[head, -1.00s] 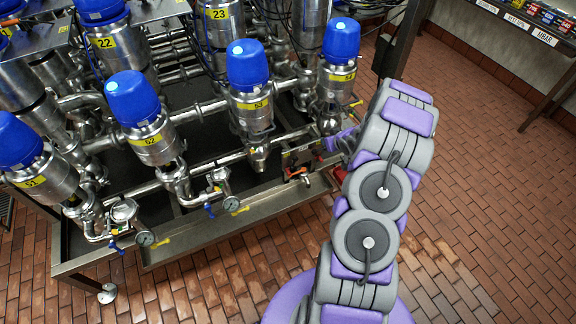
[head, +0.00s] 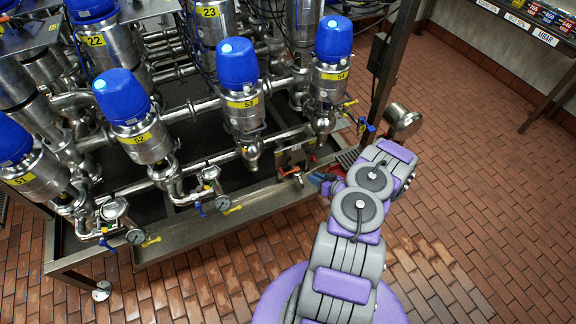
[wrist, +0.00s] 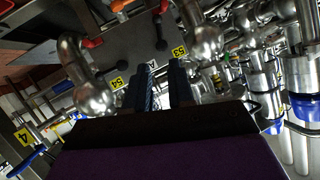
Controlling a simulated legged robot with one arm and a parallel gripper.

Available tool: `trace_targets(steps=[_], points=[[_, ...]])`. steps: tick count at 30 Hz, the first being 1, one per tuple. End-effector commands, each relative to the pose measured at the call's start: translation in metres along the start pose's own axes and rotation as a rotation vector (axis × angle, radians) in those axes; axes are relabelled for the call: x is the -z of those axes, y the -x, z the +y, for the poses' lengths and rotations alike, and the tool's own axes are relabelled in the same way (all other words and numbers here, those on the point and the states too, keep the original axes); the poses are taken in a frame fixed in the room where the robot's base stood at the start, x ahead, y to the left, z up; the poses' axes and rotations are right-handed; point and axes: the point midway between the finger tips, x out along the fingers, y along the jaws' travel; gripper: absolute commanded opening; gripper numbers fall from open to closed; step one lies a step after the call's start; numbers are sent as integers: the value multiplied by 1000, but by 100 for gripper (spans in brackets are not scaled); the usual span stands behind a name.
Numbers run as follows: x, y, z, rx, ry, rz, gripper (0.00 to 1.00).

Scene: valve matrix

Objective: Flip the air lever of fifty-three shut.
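Valve 53 (head: 241,90), a steel body with a blue cap and yellow label, stands on the rack between valves 52 and 54. Below it is a small grey panel (head: 293,153) with red-orange handles (head: 309,157). In the wrist view the panel appears upside down, with yellow labels 53 (wrist: 180,51) and 54 (wrist: 116,83). I cannot tell which lever is the air lever. My gripper (wrist: 163,85) has two dark blue fingers, apart and empty, pointing at the panel without visible contact.
Valve 52 (head: 137,115) is to the left and valve 54 (head: 332,70) to the right. A steel frame edge (head: 220,225) runs along the front. Rounded steel pipe ends (wrist: 95,98) flank my fingers. The brick floor (head: 480,200) at right is clear.

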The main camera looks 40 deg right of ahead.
Motion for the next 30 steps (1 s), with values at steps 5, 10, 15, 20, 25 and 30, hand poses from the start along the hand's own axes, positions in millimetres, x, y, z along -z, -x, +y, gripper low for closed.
trace_targets(steps=[5, 10, 15, 20, 25, 30], points=[[-3, -32, 0, 5, 2, -2, 23], [-2, -66, 2, 4, 5, -1, 23], [-3, -100, 1, 4, 1, -1, 23], [-2, -129, 0, 4, 3, 1, 23], [-1, -152, 1, 1, 0, 1, 23], [1, -163, 1, 1, 1, 1, 23]])
